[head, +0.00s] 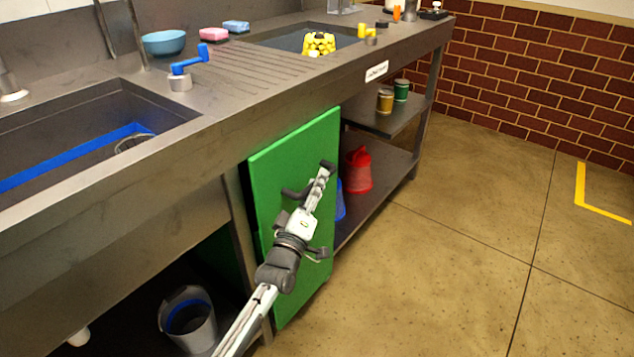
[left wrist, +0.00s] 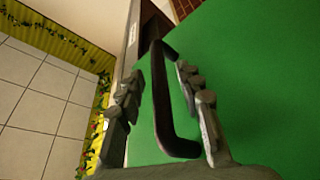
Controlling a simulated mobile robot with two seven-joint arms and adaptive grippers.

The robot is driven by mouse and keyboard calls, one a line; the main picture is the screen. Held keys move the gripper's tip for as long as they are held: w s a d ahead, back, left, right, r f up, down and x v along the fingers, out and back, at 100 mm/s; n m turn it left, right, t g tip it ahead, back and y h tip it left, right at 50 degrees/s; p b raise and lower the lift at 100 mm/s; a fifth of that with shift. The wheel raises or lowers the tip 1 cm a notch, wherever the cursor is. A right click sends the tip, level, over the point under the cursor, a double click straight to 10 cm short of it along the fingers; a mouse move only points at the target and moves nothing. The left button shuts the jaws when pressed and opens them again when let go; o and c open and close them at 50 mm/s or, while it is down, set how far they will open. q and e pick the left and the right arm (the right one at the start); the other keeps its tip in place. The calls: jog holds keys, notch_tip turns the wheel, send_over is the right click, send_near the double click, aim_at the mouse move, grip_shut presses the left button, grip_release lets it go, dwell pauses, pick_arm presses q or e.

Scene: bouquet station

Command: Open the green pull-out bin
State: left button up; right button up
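The green pull-out bin shows as a flat green front panel (head: 275,240) under the steel counter; it also fills the right of the left wrist view (left wrist: 255,80). A dark bar handle (left wrist: 163,105) stands out from the panel; in the head view its end (head: 294,193) shows beside my gripper. My left gripper (head: 324,176) is at the handle in front of the panel. In the left wrist view its two fingers (left wrist: 160,82) are apart, with the handle between them and gaps visible on both sides. My right gripper is not in view.
A grey bucket (head: 188,318) stands under the counter at left. A red container (head: 358,170) and part of a blue one (head: 340,203) stand on the lower shelf right of the panel. The floor (head: 460,260) in front and to the right is clear.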

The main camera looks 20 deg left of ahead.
pick_arm(q)
jog(key=shift+w+r, duration=0.1)
jog(key=shift+w, duration=0.3)
grip_shut()
